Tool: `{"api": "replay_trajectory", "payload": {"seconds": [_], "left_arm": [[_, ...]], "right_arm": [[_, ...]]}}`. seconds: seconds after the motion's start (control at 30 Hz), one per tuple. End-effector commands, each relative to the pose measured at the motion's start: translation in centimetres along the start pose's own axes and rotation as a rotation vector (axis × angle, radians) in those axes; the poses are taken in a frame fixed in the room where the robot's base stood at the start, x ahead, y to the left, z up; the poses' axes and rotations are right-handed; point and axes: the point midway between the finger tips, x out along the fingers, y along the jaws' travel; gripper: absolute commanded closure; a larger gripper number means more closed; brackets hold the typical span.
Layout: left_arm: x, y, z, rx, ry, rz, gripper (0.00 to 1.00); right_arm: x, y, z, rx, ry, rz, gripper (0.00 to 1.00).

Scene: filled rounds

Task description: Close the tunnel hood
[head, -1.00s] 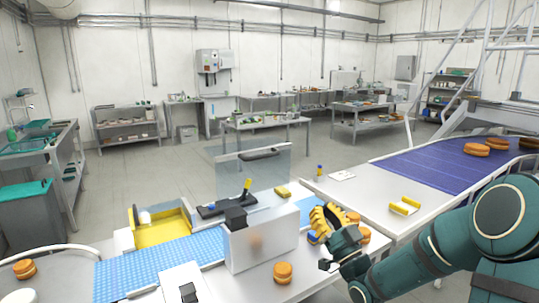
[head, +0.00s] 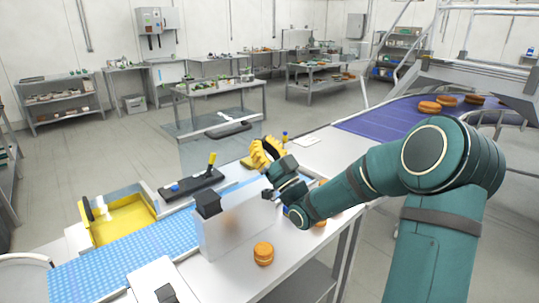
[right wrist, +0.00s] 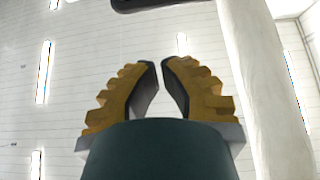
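The tunnel hood (head: 220,153) is a clear panel with a black handle bar (head: 229,131) along its upper part. It stands raised behind the grey tunnel housing (head: 238,232) over the blue belt. My right gripper (head: 266,150), with yellow ribbed fingers, is just right of the panel in the head view, apart from the handle as far as I can see. In the right wrist view its fingers (right wrist: 160,66) have a gap between them with nothing in it. A dark rounded bar (right wrist: 158,4), probably the handle, shows at the top edge there. My left gripper is out of view.
A blue modular belt (head: 140,252) runs to the tunnel, with a yellow tray (head: 122,220) beside it. A filled round (head: 263,254) lies on the near tabletop. A black block with a yellow lever (head: 193,184) sits left of the hood. More rounds lie on the purple belt (head: 385,119).

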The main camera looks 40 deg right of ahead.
Motion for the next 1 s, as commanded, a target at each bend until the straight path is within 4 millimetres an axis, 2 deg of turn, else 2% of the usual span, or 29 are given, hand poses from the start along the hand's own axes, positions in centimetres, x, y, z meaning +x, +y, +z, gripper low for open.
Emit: {"api": "replay_trajectory", "payload": {"seconds": [0.03,0.17,0.4,1.0], "left_arm": [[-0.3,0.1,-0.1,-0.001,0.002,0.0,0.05],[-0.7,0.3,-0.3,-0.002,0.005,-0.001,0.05],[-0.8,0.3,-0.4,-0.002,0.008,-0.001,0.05],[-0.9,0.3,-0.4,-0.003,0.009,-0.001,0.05]], "right_arm": [[1.2,0.0,-0.2,0.001,0.003,-0.001,1.0],[3.6,0.0,-0.1,0.002,0.003,0.001,1.0],[5.5,0.0,2.2,0.002,0.0,0.001,1.0],[6.2,0.0,2.8,0.0,-0.005,0.0,1.0]]}}
